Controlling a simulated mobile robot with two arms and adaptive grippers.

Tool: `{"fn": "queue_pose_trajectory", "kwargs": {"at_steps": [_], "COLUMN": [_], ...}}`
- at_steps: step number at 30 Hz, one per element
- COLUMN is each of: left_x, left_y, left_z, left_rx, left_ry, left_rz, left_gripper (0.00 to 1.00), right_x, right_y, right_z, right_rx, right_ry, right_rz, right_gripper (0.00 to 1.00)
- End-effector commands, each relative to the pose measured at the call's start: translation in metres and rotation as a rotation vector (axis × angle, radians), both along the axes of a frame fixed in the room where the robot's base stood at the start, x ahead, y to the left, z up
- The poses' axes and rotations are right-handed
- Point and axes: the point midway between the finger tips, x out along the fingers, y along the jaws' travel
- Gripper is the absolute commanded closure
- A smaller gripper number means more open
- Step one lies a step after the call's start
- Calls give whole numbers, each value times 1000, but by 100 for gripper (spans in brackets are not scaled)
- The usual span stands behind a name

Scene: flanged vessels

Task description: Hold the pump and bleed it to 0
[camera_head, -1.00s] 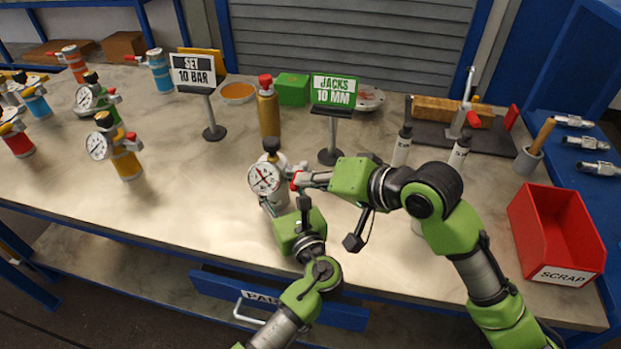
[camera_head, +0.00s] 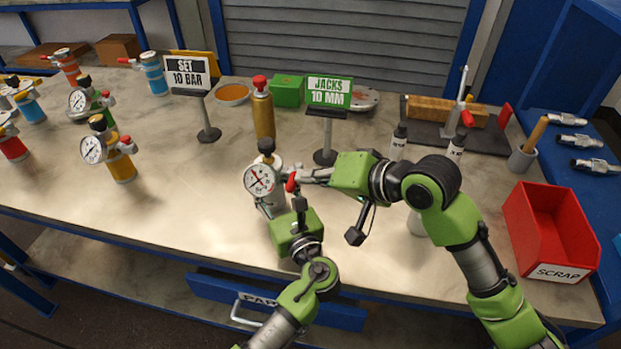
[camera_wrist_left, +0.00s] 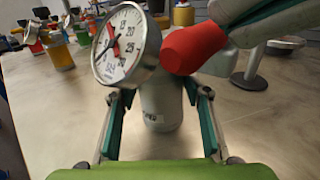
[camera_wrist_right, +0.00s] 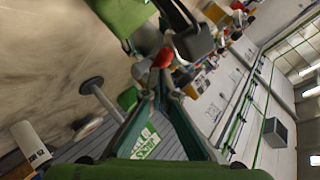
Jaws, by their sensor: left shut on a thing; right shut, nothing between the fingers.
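The pump (camera_head: 270,203) is a grey-white cylinder with a black top knob, standing upright on the bench in the head view. Its round white gauge (camera_head: 259,179) shows large in the left wrist view (camera_wrist_left: 120,44), with a black needle and a red mark. The red valve handle (camera_head: 291,182) sticks out on the right side; it also shows in the left wrist view (camera_wrist_left: 194,48). My left gripper (camera_wrist_left: 160,112) is shut around the pump body. My right gripper (camera_head: 310,176) is shut and empty, its fingertips at the red handle; contact is unclear.
A gold bottle (camera_head: 263,113) with a red cap stands behind the pump. The jacks sign (camera_head: 328,92) and the set 10 bar sign (camera_head: 188,72) stand nearby. An orange pump (camera_head: 122,165) is at left, a red scrap bin (camera_head: 548,230) at right.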

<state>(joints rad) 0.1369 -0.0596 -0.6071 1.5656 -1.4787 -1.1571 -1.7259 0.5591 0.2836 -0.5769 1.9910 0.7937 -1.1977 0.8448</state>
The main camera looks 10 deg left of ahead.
Motion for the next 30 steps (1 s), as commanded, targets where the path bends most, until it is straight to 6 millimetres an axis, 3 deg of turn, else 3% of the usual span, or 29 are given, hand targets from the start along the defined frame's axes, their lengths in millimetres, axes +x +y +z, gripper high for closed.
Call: {"fn": "queue_pose_trajectory", "kwargs": {"at_steps": [8,18,24,30], "left_x": [0,0,0,0], "left_y": [0,0,0,0], "left_z": [0,0,0,0], "left_rx": [-1,-1,-1,-1], "left_ry": [0,1,1,1], "left_rz": [0,0,1,1], "left_gripper": [91,91,91,91], "right_x": [-4,-63,-79,-82], "right_y": [-29,-57,-66,-67], "right_z": [29,65,75,77], "right_rx": [-3,-3,-1,-1], "right_ry": [-5,-5,-1,0], "right_rz": [-2,1,-1,0], "right_gripper": [100,100,100,100]}}
